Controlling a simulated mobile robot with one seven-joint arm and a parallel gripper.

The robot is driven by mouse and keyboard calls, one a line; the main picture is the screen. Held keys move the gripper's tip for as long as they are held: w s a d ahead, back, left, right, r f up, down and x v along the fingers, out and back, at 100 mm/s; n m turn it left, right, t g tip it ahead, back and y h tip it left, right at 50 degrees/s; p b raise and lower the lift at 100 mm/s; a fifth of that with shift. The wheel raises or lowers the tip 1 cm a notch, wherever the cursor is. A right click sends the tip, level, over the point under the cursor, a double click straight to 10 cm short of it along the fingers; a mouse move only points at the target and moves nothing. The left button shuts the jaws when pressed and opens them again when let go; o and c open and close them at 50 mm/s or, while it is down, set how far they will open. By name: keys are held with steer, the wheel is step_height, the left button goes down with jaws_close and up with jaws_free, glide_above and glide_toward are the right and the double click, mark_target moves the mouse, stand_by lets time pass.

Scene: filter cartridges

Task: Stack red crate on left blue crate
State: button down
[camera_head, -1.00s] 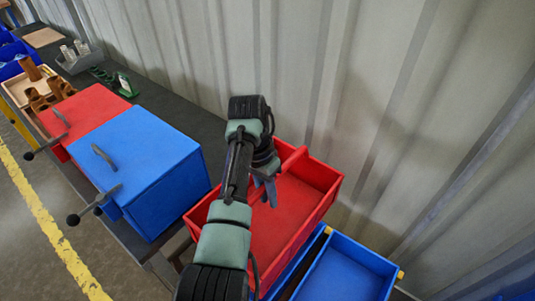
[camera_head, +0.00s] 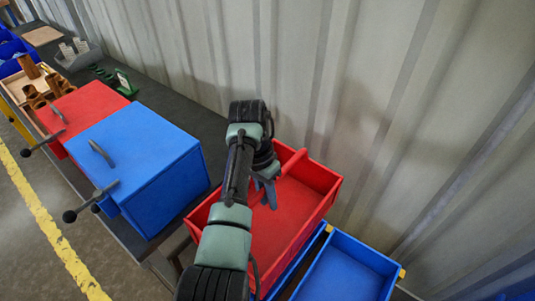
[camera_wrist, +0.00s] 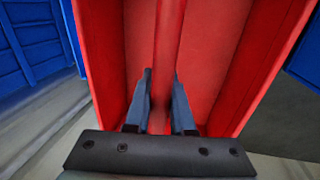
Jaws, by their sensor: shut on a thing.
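The red crate (camera_head: 290,222) is an open tray with a raised bar across it, at the right of the head view. My gripper (camera_head: 268,190) is shut on that bar; the wrist view shows the red bar (camera_wrist: 168,50) between both fingers (camera_wrist: 160,105). A blue crate, the left one (camera_head: 292,272), shows only as a strip beside and below the red crate's right side; the rest is hidden. I cannot tell whether the two touch. The right blue crate (camera_head: 345,272) is open and empty beside it, with yellow pieces at its corners.
A blue lidded box (camera_head: 140,165) with a dark handle stands left of the red crate, and a red box (camera_head: 80,115) stands beyond it. A corrugated wall (camera_head: 400,110) rises close behind. Small items and a wooden tray are at the far left.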

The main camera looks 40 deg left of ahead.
mark_target(268, 225)
steer(key=shift+f+b, duration=3.95)
steer(key=shift+f, duration=1.85)
steer(key=c, duration=0.8)
jaws_free()
steer(key=shift+c, duration=0.2)
steer(key=shift+o, duration=0.8)
step_height(268, 225, up, 13)
steer(key=a+p, duration=0.2)
steer(key=shift+a, duration=0.25)
steer(key=shift+f, duration=0.15)
